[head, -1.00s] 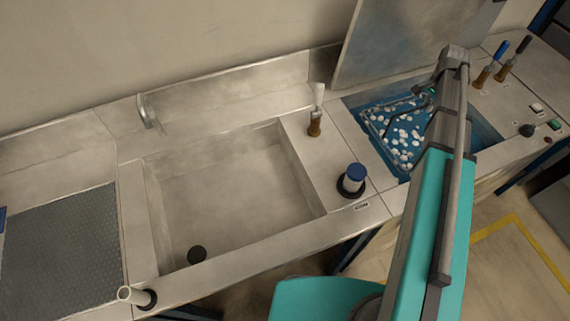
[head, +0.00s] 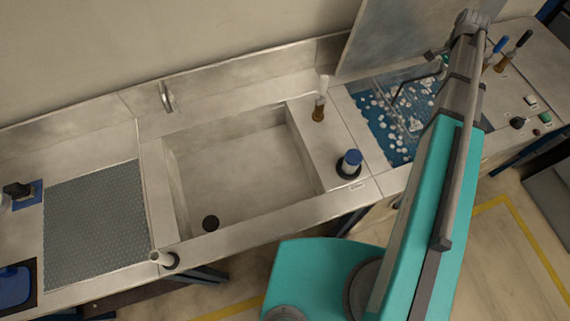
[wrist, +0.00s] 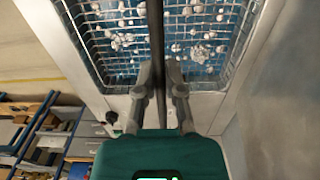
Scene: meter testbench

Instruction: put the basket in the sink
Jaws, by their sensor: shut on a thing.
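The wire basket (wrist: 103,47) fills the top of the wrist view, with a dark bar-like handle crossing it. My gripper (wrist: 163,75) is shut on that handle. In the head view, the basket's thin wire rim (head: 402,88) shows over the blue tank at the right, partly hidden by my arm. How far it stands above the tank floor is hard to tell. The sink (head: 240,165) is a wide, empty steel basin left of the tank, with a dark drain at its front left.
A faucet (head: 166,97) stands behind the sink. A blue-capped knob (head: 350,162) and a brown-based handle (head: 319,108) stand between sink and tank. A raised panel (head: 400,40) stands behind the tank, with levers to the right. A white-topped post (head: 162,258) stands at the sink's front left.

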